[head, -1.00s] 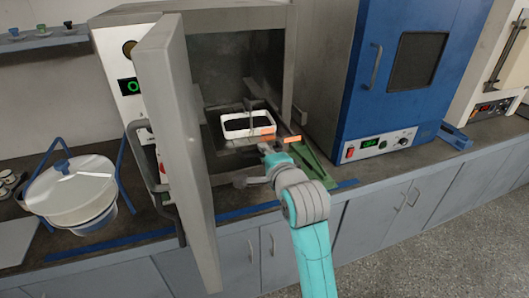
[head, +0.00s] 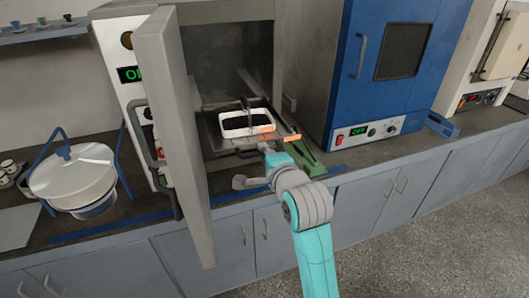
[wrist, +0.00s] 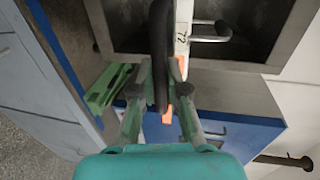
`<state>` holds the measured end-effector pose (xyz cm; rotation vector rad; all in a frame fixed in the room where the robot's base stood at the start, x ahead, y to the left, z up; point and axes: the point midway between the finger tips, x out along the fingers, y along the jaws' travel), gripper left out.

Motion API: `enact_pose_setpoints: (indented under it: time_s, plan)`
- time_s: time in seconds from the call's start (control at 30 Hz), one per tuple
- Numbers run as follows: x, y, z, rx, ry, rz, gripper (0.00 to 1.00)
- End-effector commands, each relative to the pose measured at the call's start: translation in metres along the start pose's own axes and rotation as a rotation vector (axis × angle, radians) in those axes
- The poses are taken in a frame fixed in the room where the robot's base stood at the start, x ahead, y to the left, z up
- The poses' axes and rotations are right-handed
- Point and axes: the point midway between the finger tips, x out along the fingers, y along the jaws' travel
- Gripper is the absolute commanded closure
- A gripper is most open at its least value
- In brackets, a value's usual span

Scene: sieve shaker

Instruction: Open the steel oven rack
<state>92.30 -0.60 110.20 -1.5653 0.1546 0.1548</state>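The steel oven (head: 222,12) stands with its thick grey door (head: 176,120) swung open towards me. Its steel rack (head: 222,146) is partly out of the chamber and carries a white tray (head: 264,116) with a raised handle. In the wrist view the tray's edge (wrist: 183,18), marked 72, is just beyond the fingers. My gripper (head: 265,146) is at the rack's front. In the wrist view my gripper (wrist: 161,75) has one finger on each side of the thick dark rack handle (wrist: 159,40) and appears closed on it. Their exact contact is partly hidden.
A green bracket (head: 304,160) lies on the counter right of the rack. A blue oven (head: 365,90) stands further right. A lidded white pan (head: 72,180) stands left. The open door is close to my arm's left. Floor at lower right is clear.

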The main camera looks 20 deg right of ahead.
Motion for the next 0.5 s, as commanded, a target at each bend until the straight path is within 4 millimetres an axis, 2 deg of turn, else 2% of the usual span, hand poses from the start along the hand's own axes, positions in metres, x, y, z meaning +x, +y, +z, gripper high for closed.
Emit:
enact_pose_setpoints:
  time_s: [0.03,0.07,0.1,0.37,0.5]
  plan:
    - [0.000,0.001,0.000,0.000,0.000,0.001,0.71]
    - [0.000,0.000,0.000,0.000,0.000,0.001,0.63]
    - [0.000,0.000,0.000,0.000,0.000,0.001,0.62]
    - [-0.001,0.000,0.000,0.000,0.000,0.000,0.62]
    - [-0.010,0.000,0.000,0.000,0.000,-0.001,0.62]
